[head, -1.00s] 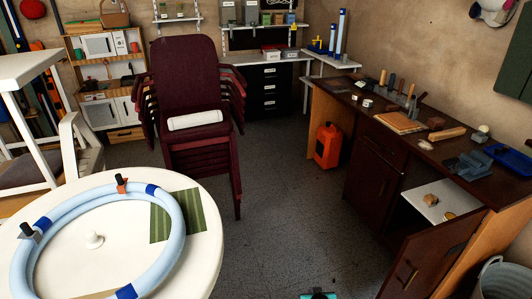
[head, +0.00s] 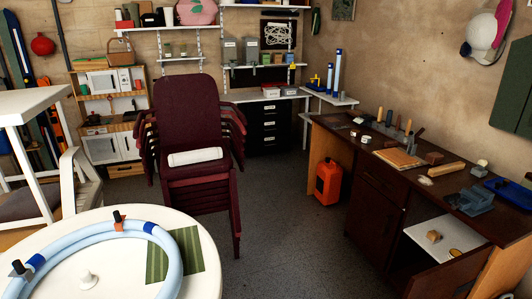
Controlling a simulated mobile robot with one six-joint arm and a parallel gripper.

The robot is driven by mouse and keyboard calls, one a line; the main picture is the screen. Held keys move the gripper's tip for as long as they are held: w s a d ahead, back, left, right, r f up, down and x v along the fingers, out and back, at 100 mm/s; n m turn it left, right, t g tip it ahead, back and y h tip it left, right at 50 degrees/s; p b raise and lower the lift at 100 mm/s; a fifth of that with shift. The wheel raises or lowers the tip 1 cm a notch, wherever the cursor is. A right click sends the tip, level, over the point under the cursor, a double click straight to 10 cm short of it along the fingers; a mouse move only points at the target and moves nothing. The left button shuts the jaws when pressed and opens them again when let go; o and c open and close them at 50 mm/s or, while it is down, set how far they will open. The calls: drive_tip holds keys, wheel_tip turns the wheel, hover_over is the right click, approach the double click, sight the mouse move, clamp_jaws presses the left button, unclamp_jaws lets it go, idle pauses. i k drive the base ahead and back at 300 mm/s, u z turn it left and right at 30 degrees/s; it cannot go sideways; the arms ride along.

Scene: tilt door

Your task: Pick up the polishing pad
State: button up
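I cannot make out for certain which thing is the polishing pad. On the dark workbench (head: 365,150) at the right lie several small things, among them a pale flat oval piece (head: 425,181). The open cabinet under the bench has a white shelf (head: 425,232) with a small tan block (head: 434,236) and a round yellowish thing (head: 455,252) on it. My gripper is not in view.
The cabinet door (head: 450,275) stands open at the lower right. A round white table (head: 205,245) with a pale blue hose ring stands front left. Stacked maroon chairs (head: 188,105) stand behind it. An orange canister (head: 328,182) stands by the bench. The floor between is clear.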

sight(433, 237)
drive_tip(key=z, duration=4.3)
drive_tip(key=i, duration=0.1)
drive_tip(key=u, duration=3.05)
